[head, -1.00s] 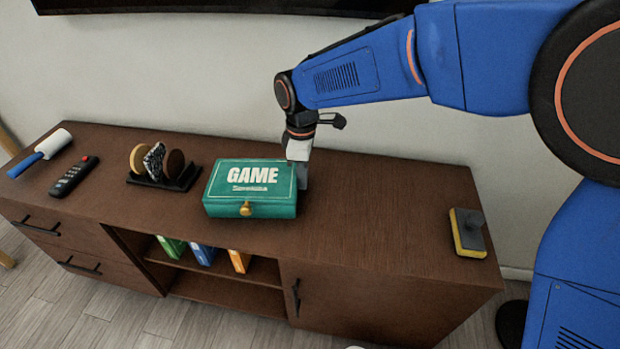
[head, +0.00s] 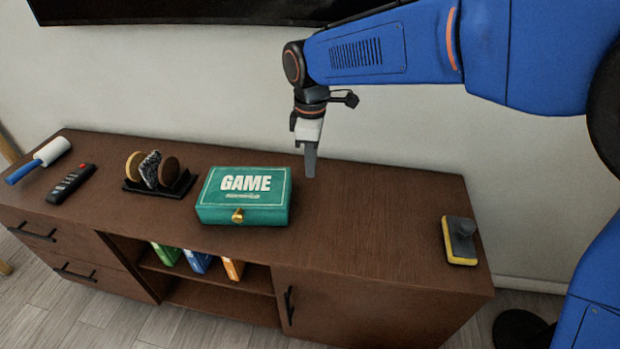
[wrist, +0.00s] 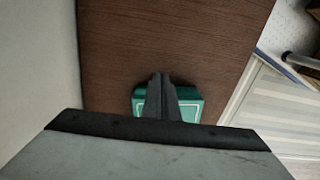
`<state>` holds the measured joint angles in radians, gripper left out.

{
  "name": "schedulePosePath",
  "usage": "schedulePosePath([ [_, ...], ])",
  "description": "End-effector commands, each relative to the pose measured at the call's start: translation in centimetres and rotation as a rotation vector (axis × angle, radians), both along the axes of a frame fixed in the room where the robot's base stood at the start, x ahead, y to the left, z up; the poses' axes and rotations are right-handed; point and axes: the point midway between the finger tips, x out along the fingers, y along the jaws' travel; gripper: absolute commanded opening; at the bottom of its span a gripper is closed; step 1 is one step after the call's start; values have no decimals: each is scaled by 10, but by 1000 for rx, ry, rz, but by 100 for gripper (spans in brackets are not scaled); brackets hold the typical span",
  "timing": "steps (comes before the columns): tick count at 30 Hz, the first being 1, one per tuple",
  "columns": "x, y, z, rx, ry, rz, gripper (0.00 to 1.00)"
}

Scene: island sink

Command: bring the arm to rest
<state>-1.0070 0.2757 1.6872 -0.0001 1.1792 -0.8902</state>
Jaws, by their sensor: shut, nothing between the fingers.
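My gripper (head: 310,162) points down above the brown cabinet top, just right of and behind the green game box. Its fingers are shut and hold nothing. In the wrist view, my gripper (wrist: 160,80) shows as two dark fingers together, covering the middle of the green box. The green game box (head: 245,196), with white lettering and a gold knob, sits closed on the cabinet (head: 370,230); the box also shows in the wrist view (wrist: 192,108). The gripper appears apart from the box.
A black holder with round coasters (head: 158,172), a remote (head: 71,184) and a lint roller (head: 40,160) stand to the left. A yellow and grey sponge (head: 459,241) lies at the right. Cabinet top between box and sponge is clear. A dark screen (head: 190,10) hangs above.

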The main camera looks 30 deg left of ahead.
Motion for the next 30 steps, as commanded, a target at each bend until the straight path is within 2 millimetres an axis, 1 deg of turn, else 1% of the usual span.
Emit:
schedulePosePath([
  [1, 0, 1, 7, 3, -1, 0, 0],
  [4, 0, 0, 16, 1, -1, 0, 0],
  [7, 0, 0, 21, 1, -1, 0, 0],
  [12, 0, -1, 23, 1, -1, -2, 0],
  [14, 2, -5, 25, 3, -2, -12, 0],
  [16, 8, -17, 30, 10, -6, -42, 0],
  [17, 11, -24, 33, 13, -8, -61, 0],
  [20, 24, -62, 45, 30, -20, -152, 0],
  [21, 29, -79, 51, 39, -25, -197, 0],
  [23, 36, -107, 58, 52, -34, -268, 0],
  [24, 39, -126, 63, 61, -40, -314, 0],
  [26, 43, -153, 69, 72, -48, -384, 0],
  [27, 44, -171, 72, 81, -54, -429, 0],
  [29, 46, -198, 77, 94, -62, -499, 0],
  [30, 46, -215, 80, 103, -69, -546, 0],
])
